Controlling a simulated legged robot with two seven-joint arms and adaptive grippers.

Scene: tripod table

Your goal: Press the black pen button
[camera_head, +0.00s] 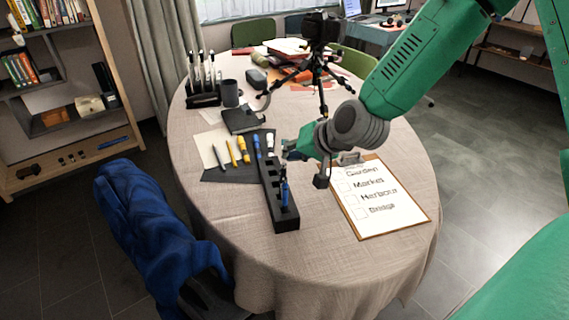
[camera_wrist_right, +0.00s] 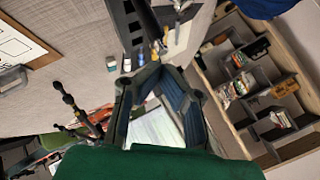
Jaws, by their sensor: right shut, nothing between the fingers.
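A long black pen rack (camera_head: 285,222) stands on the round table, with slots along its top. A blue pen (camera_head: 285,192) stands upright in it, and a darker slim pen shape shows just behind. I cannot make out a black pen's button for sure. My right gripper (camera_head: 287,153) is shut and empty, low over the rack's far half; whether it touches anything is unclear. In the right wrist view, the fingers (camera_wrist_right: 155,66) come together close to the rack (camera_wrist_right: 127,22). The gripper and arm hide part of the table behind. My left gripper is in neither view.
A clipboard (camera_head: 388,212) with a written list lies right of the rack. Several markers lie on a dark mat (camera_head: 225,172) to the left. A tripod with a camera (camera_head: 318,68), a dark mug (camera_head: 230,93) and a black notebook (camera_head: 242,119) stand farther back. The near tabletop is clear.

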